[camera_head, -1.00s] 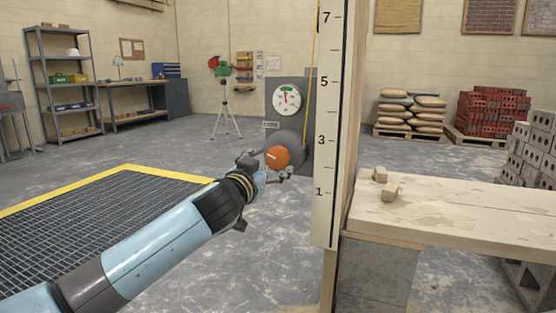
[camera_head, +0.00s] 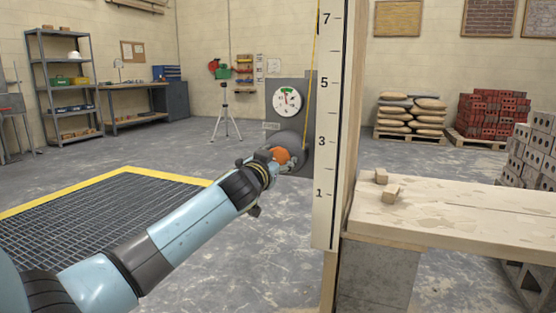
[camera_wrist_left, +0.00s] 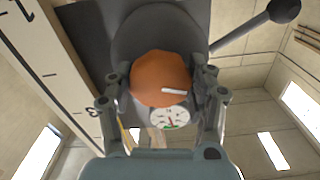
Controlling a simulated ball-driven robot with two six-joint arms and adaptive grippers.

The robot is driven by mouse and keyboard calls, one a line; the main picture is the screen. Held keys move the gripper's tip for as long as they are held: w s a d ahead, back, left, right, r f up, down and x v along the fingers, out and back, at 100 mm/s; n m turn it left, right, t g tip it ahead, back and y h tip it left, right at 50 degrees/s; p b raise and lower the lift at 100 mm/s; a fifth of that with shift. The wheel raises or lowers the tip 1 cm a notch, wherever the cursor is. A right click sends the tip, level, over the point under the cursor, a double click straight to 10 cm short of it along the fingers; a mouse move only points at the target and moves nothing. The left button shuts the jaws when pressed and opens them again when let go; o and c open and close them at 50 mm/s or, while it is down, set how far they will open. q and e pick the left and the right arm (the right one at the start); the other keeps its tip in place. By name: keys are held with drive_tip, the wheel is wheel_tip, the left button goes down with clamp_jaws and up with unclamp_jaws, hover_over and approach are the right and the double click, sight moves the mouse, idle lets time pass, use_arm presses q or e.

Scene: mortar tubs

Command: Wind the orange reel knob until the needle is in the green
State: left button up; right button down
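The orange reel knob (camera_head: 282,155) sits on a dark round drum low on a grey panel, just left of the white measuring board. My left gripper (camera_head: 281,160) is at the knob and partly hides it. In the left wrist view the knob (camera_wrist_left: 160,75), with a white mark, lies between the two fingers, which look pressed against its sides. The white gauge (camera_head: 287,101) is above the drum, with a green zone at its top. Its needle is too small to read surely. The gauge also shows in the wrist view (camera_wrist_left: 169,118). My right gripper is not in view.
The numbered measuring board (camera_head: 328,130) stands close to the right of the knob. A wooden bench (camera_head: 460,212) with small blocks is further right. A dark rod with a ball end (camera_wrist_left: 284,10) sticks out beside the drum. A yellow-edged floor grating (camera_head: 100,215) lies left.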

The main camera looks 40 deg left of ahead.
use_arm(q)
drive_tip(key=c, duration=0.4)
drive_tip(key=shift+c, duration=0.3)
drive_tip(key=shift+m, duration=0.4)
drive_tip(key=m+p, duration=0.1)
drive_tip(key=m, duration=0.1)
drive_tip(key=shift+r+m, duration=0.1)
drive_tip(key=shift+m, duration=0.9)
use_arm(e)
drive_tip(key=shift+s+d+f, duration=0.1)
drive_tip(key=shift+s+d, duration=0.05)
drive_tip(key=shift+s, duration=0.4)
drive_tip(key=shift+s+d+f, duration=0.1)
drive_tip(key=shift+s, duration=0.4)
use_arm(q)
drive_tip(key=o, duration=1.2)
